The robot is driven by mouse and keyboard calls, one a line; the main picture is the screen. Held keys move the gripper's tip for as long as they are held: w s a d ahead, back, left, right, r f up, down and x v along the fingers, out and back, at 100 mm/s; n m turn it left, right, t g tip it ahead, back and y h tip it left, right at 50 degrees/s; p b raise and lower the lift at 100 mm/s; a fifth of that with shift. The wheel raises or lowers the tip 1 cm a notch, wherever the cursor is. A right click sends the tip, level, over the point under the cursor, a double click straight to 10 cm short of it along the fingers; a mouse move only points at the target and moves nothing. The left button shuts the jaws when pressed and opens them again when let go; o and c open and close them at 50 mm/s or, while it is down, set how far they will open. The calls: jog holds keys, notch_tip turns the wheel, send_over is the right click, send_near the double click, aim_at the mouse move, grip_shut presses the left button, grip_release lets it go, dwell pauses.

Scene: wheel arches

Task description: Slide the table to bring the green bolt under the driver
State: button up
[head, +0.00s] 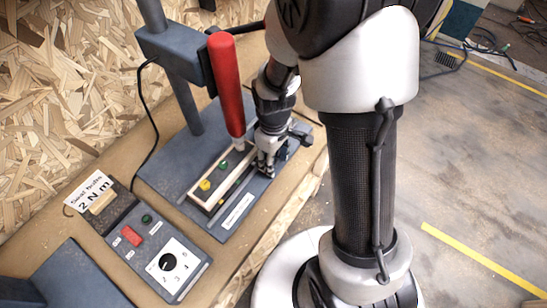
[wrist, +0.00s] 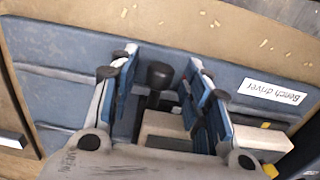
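The red driver (head: 226,85) hangs from its stand, its tip above the pale sliding table (head: 212,192). The green bolt (head: 224,163) stands on the table a little left of and nearer than the driver tip, not directly under it. A yellow bolt (head: 205,185) stands further left. My gripper (head: 266,168) is low at the table's right end. In the wrist view the gripper (wrist: 160,70) is open, its fingers on either side of a black knob (wrist: 159,74), with gaps visible. The pale sliding table (wrist: 170,124) is partly hidden by my fingers. The green bolt is not visible there.
The blue-grey base plate (head: 160,182) carries the stand (head: 184,100) and a "Bench driver" label (wrist: 275,91). A control box (head: 160,250) with a dial and a "2 N m" card (head: 92,190) stand at left front. A chipboard wall (head: 60,90) rises behind.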

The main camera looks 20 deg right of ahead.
grip_shut()
dwell(0.3)
dwell(0.3)
